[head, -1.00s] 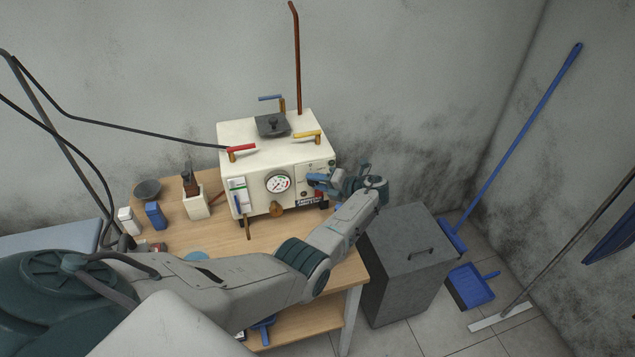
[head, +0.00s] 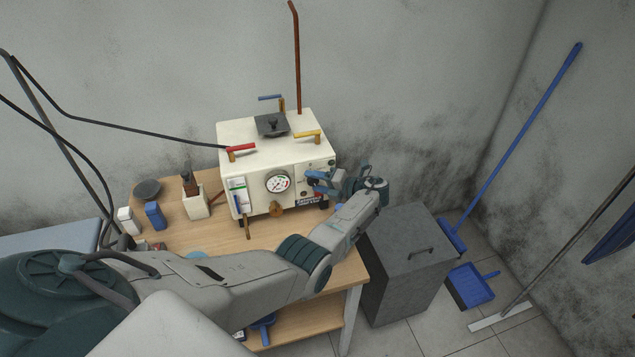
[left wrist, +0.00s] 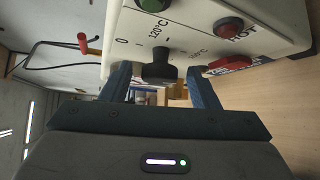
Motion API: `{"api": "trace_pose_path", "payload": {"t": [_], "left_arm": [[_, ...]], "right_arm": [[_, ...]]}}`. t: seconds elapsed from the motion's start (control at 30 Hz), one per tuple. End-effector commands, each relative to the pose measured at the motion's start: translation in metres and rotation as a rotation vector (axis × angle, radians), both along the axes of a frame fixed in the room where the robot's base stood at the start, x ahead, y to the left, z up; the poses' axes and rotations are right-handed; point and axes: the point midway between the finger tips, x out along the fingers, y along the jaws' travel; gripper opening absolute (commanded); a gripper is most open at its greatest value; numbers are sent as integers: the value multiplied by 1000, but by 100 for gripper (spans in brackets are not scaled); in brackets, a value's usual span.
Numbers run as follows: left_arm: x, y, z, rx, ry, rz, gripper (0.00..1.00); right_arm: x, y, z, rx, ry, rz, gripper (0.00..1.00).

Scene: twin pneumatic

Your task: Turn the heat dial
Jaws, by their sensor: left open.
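The black heat dial (left wrist: 158,70) is on the front of the white machine (head: 240,135), beside printed marks 0 and 120°C and another partly hidden temperature. My left gripper (left wrist: 160,78) is open, with one blue finger on each side of the dial. The fingers are near the panel; I cannot tell whether they touch the dial. The dial's pointer cannot be made out. My right gripper is not in view.
On the panel are a red HOT lamp (left wrist: 230,27), a green button (left wrist: 153,5) and a red switch (left wrist: 230,66) close by the right finger. A pressure gauge (head: 278,183) is left of the gripper. A grey bin (head: 405,265) stands right of the wooden table (head: 230,240).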

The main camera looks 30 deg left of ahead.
Motion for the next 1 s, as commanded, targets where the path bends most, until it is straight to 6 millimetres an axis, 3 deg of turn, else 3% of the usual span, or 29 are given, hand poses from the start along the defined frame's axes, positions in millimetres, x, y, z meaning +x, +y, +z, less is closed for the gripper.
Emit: {"api": "trace_pose_path", "payload": {"t": [0.17, 0.63, 1.0], "left_arm": [[1, -10, 1, -2, -1, -1, 55], [5, -92, 20, -2, -1, -1, 55], [5, -105, 26, 0, 0, 0, 55]], "right_arm": [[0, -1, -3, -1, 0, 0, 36], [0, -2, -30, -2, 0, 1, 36], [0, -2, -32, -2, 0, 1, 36]]}}
